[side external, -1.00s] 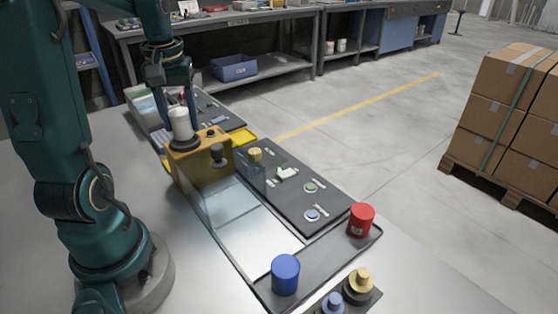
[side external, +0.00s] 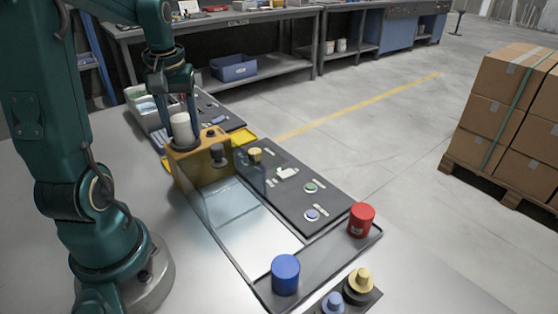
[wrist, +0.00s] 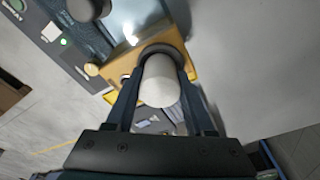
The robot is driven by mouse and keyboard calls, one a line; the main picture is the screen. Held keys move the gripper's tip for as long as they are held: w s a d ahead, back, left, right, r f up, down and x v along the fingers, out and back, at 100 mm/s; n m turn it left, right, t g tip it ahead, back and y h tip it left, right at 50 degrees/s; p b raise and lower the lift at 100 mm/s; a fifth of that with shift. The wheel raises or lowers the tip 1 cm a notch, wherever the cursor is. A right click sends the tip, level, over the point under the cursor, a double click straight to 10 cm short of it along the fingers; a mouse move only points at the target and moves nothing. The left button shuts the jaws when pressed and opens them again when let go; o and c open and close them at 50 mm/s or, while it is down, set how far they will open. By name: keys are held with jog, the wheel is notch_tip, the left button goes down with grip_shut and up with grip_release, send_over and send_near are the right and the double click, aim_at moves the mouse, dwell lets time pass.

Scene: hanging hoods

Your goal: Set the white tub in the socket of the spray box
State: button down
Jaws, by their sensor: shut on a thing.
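The white tub (side external: 181,127) stands upright at the top of the yellow spray box (side external: 190,168), at the dark round socket. In the side view its lower part is hidden by the box's top. In the wrist view the tub (wrist: 160,82) sits between my two fingers, with the dark socket ring (wrist: 165,52) around its far side. My gripper (side external: 180,108) is shut on the tub from above. I cannot tell whether the tub rests on the socket's bottom.
A clear-walled chamber (side external: 232,203) runs from the box towards a dark tray with a blue tub (side external: 285,274) and a red tub (side external: 361,219). A dark panel with knobs (side external: 290,178) lies to the right. A grey bin (side external: 147,108) stands behind the box.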

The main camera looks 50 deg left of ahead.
jog(key=shift+f, duration=0.2)
grip_release()
dwell(0.3)
jog(key=shift+r, duration=3.5)
jog(key=s+d+f+m+t, duration=0.1)
jog(key=d+m, duration=0.4)
jog(key=d, duration=0.5)
jog(key=s+d+f+m+t+h, duration=0.1)
jog(key=s+d+f+m+t, duration=0.1)
jog(key=d+m, duration=0.4)
jog(key=d+t, duration=0.1)
jog(key=d, duration=0.4)
jog(key=shift+s+t, duration=0.35)
jog(key=shift+t, duration=0.05)
